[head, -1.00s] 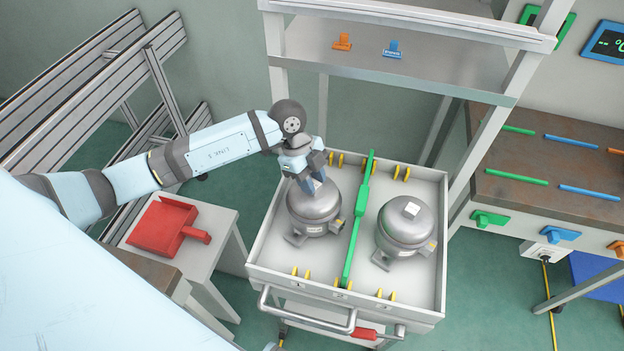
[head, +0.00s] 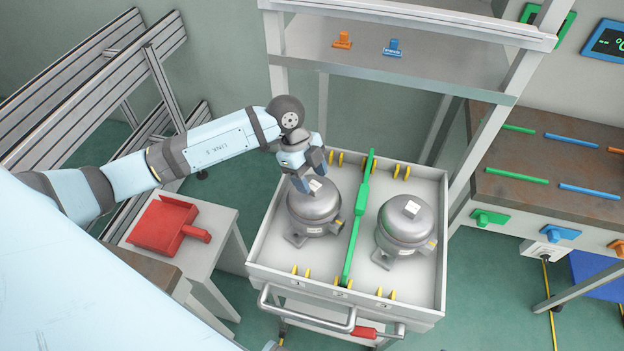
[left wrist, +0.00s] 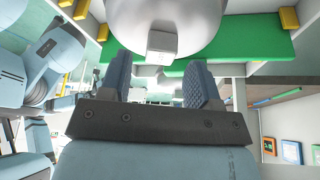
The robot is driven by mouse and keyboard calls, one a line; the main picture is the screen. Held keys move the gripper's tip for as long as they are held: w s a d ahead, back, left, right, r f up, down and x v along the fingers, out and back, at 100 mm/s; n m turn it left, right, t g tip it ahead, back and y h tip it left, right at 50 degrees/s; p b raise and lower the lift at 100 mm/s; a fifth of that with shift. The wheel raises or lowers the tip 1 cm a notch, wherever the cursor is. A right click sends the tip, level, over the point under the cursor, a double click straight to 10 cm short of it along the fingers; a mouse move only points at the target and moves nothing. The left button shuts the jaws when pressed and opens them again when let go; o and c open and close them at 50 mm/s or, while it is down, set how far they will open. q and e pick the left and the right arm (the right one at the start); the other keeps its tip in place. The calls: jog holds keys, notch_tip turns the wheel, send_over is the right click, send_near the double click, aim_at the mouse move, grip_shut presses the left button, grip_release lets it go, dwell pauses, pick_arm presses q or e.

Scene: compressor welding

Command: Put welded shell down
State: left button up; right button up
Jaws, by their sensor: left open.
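Two grey metal compressor shells stand upright on the white cart tray (head: 432,290). The left shell (head: 314,210) is in the left compartment, and the right shell (head: 406,226) is in the right one. My left gripper (head: 313,182) is open just above the top of the left shell, its fingers near the small pale block on top. In the left wrist view the two blue ridged fingers (left wrist: 160,82) are spread, with nothing between them. The rounded shell (left wrist: 160,22) and its pale block (left wrist: 162,44) are beyond the fingertips. My right gripper is not in view.
A green divider (head: 356,225) splits the tray, with yellow pegs along its edges. A shelf frame (head: 400,60) rises behind the cart. A red dustpan-like tool (head: 165,226) lies on a side stand at left. A brown workbench (head: 550,170) stands at right.

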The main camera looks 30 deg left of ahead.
pick_arm(q)
jog(key=b+v, duration=0.1)
jog(key=v, duration=0.9)
jog(key=shift+r, duration=0.4)
